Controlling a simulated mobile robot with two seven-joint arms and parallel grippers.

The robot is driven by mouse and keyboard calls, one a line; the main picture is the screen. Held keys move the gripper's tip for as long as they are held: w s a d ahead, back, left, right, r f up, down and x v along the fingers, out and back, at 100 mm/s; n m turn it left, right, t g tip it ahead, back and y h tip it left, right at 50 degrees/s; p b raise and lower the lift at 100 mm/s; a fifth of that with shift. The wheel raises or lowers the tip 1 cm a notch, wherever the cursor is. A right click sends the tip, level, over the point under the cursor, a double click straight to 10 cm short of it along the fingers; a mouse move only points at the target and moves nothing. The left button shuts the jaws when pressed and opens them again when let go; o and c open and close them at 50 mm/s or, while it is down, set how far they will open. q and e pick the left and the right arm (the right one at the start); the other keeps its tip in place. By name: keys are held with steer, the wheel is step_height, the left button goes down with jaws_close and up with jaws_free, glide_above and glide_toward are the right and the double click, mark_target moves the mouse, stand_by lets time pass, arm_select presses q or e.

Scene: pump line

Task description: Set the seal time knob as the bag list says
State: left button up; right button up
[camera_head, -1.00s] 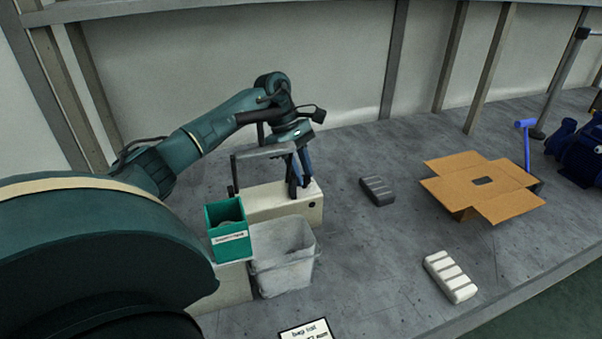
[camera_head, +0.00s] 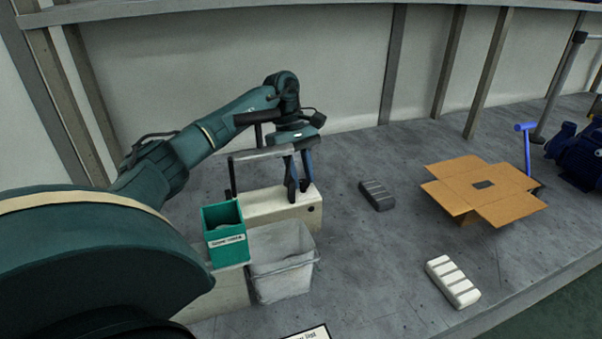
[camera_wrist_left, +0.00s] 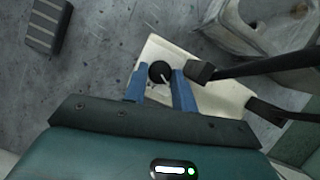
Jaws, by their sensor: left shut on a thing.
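The seal time knob (camera_wrist_left: 160,72) is a round black knob with a white pointer line, on top of the cream sealer (camera_head: 277,207). My left gripper (camera_head: 298,190) comes down from above at the right end of the sealer. In the left wrist view its blue fingers (camera_wrist_left: 160,86) stand on either side of the knob, shut on it. In the head view the fingers hide the knob. The bag list (camera_head: 312,333) is a white card cut off by the bottom edge, and its setting cannot be read. My right gripper is not in view.
The sealer's dark lever arm (camera_head: 262,154) rises close beside my gripper. A green labelled box (camera_head: 226,243) and a grey bin (camera_head: 282,270) stand in front. A dark ribbed block (camera_head: 377,195), a white ribbed block (camera_head: 453,282) and an open carton (camera_head: 484,187) lie to the right.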

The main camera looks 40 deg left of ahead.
arm_select(q)
steer(key=o, duration=1)
steer(key=p+v, duration=0.2)
steer(key=v, duration=1.1)
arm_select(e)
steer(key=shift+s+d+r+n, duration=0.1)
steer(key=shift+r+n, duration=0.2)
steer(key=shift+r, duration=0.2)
arm_select(q)
steer(key=shift+s, duration=0.1)
